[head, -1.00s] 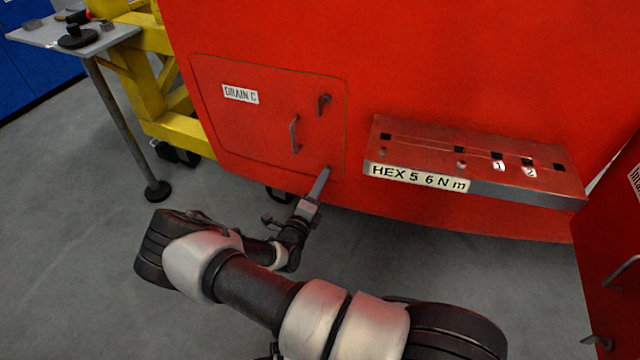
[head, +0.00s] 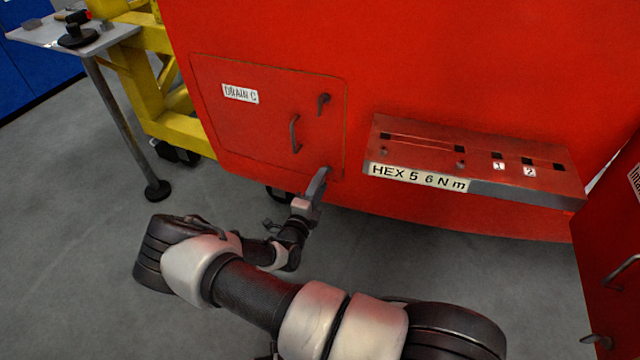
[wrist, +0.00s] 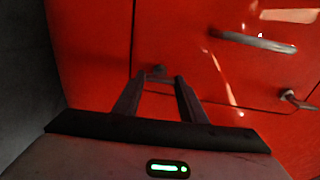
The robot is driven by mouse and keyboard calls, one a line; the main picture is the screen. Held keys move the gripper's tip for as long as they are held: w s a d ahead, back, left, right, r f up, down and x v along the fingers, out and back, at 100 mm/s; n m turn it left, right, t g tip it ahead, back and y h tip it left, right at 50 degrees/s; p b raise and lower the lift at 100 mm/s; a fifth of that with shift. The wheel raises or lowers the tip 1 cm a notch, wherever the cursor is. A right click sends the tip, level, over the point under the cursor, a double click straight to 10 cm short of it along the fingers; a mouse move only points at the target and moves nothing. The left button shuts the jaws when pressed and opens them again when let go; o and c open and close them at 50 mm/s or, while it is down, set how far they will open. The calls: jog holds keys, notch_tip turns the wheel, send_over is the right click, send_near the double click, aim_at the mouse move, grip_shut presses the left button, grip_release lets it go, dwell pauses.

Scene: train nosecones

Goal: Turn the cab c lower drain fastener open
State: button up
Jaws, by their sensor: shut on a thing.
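The red drain panel marked DRAIN C (head: 250,125) sits flush in the red nosecone. Its lower fastener (head: 328,168) is at the panel's lower right corner, mostly hidden by my gripper (head: 322,178). In the wrist view, the small dark fastener (wrist: 158,70) shows at the tips of my gripper (wrist: 161,80), between the two fingers. My gripper is shut on it. The upper fastener (head: 323,103) is a dark lever near the panel's right edge, apart from my gripper. The panel's handle (head: 294,134) stands between the two fasteners, to their left.
A red shelf (head: 520,175) labelled HEX 5 6 N m juts out to the right of my gripper. A yellow frame (head: 180,125) and a small side table (head: 110,38) stand at left. Another red panel (head: 615,270) is at far right. Grey floor lies open below.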

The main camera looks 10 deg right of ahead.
jog(key=o, duration=1.1)
jog(key=shift+c, duration=0.2)
jog(key=p+v, duration=0.2)
jog(key=v, duration=1.5)
jog(key=shift+s, duration=0.2)
